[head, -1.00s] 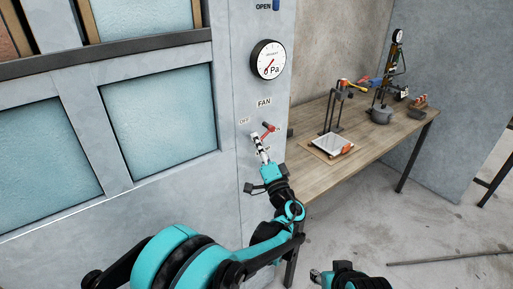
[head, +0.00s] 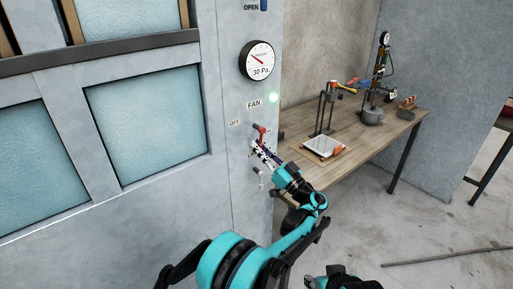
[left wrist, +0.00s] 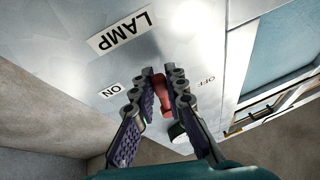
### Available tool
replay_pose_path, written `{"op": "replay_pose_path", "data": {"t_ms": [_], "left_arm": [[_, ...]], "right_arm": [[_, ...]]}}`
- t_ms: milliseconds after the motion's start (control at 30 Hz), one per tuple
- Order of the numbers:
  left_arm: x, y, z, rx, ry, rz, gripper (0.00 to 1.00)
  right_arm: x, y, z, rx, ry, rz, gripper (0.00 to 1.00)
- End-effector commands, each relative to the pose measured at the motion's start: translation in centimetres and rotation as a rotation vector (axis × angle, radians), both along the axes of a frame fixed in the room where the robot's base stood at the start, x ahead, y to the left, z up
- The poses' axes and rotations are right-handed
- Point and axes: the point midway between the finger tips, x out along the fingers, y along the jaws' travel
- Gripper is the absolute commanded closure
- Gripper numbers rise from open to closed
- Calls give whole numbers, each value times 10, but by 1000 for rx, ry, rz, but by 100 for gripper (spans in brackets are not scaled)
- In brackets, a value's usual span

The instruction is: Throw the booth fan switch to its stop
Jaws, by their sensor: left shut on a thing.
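The fan switch (head: 261,133) is a red-handled lever on the grey booth post, below a FAN label (head: 254,104). An OFF label (head: 234,123) is to its left. My left gripper (head: 262,150) reaches up to the lever from below right. In the left wrist view the red handle (left wrist: 162,92) is between the two fingers of my left gripper (left wrist: 162,80), which are shut on it. ON and OFF labels show on either side there. My right gripper (head: 338,280) is partly in view at the bottom edge; its fingers are unclear.
A dial gauge (head: 257,61) above reads 30 Pa, and a green light (head: 274,97) glows beside the FAN label. A wooden bench (head: 370,145) with a stand and tools is to the right. A LAMP label (left wrist: 122,32) shows in the left wrist view.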

Motion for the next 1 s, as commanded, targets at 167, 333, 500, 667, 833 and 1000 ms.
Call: {"op": "replay_pose_path", "data": {"t_ms": [167, 333, 500, 667, 833, 1000], "left_arm": [[3, -5, -1, -77, -52, 0, 100], [5, -8, -2, -119, -83, 0, 100], [6, -9, -2, -138, -96, -1, 100], [6, -9, -2, -142, -99, -1, 100], [6, -9, -2, -141, -99, -1, 100], [6, -9, -1, -141, -99, -1, 66]], "right_arm": [[0, 0, 4, 0, 0, 0, 60], [0, 0, 5, 0, 0, 0, 60], [0, 0, 6, 0, 0, 0, 60], [0, 0, 6, 0, 0, 0, 60], [0, 0, 6, 0, 0, 0, 60], [0, 0, 6, 0, 0, 0, 60]]}}
